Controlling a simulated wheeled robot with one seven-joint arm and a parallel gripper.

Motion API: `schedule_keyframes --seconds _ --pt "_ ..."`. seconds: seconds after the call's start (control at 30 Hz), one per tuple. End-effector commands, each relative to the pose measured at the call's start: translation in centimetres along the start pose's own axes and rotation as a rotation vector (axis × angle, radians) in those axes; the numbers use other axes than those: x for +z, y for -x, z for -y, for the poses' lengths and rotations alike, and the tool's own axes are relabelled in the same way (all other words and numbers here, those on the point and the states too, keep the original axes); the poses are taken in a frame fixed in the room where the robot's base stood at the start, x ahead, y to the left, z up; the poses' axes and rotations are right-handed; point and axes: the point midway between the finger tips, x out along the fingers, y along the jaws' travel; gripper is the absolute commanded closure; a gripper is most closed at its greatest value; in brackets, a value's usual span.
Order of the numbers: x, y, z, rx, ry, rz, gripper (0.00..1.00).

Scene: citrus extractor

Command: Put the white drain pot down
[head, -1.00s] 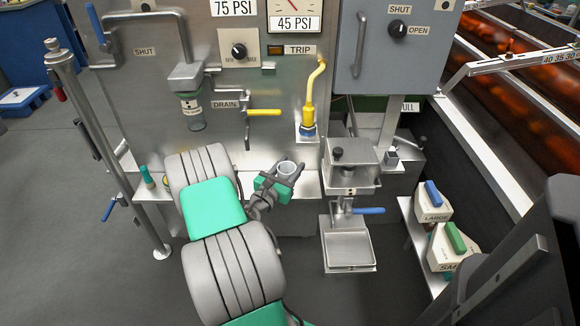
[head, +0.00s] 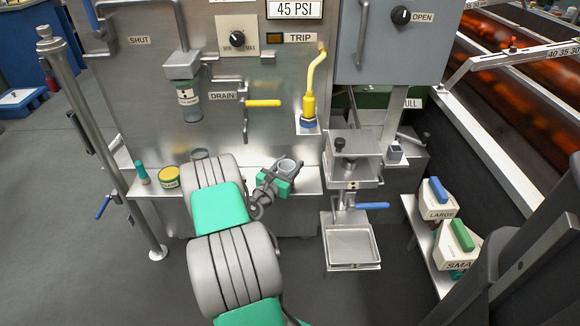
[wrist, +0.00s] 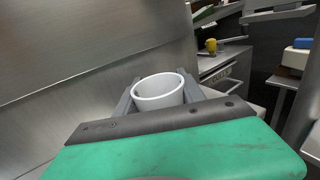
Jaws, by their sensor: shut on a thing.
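The white drain pot (head: 287,168) is a small open-topped cup. My gripper (head: 286,171) is shut on it, just above or at the metal shelf (head: 310,181) along the machine's front. The wrist view shows the pot (wrist: 158,92) upright between the two fingers (wrist: 160,94), with its inside empty as far as I can see. I cannot tell whether the pot's base touches the shelf, as the gripper hides it.
A teal-capped bottle (head: 142,172) and a yellow-green tin (head: 170,177) stand on the shelf's left. The yellow drain handle (head: 263,103) and yellow spout (head: 309,100) are above. LARGE and SMALL containers (head: 437,199) stand further right.

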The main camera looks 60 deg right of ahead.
Motion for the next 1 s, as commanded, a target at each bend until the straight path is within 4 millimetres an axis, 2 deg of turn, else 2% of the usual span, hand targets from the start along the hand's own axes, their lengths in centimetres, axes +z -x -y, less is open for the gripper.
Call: schedule_keyframes --seconds 0.07,0.1,0.33,0.57,0.67,0.77,1.0 --pt "-0.3 0.0 0.0 0.0 0.0 0.0 1.0" --pt "-0.4 0.0 0.0 0.0 0.0 0.0 0.53" --pt "-0.3 0.0 0.0 0.0 0.0 0.0 0.34" --pt "-0.3 0.0 0.0 0.0 0.0 0.0 0.32" --pt "0.3 0.0 0.0 0.0 -0.001 0.0 0.32" --pt "0.1 1.5 -0.1 0.004 0.003 -0.004 0.32" --pt "-0.1 8.0 -0.3 0.008 0.001 -0.001 0.32"
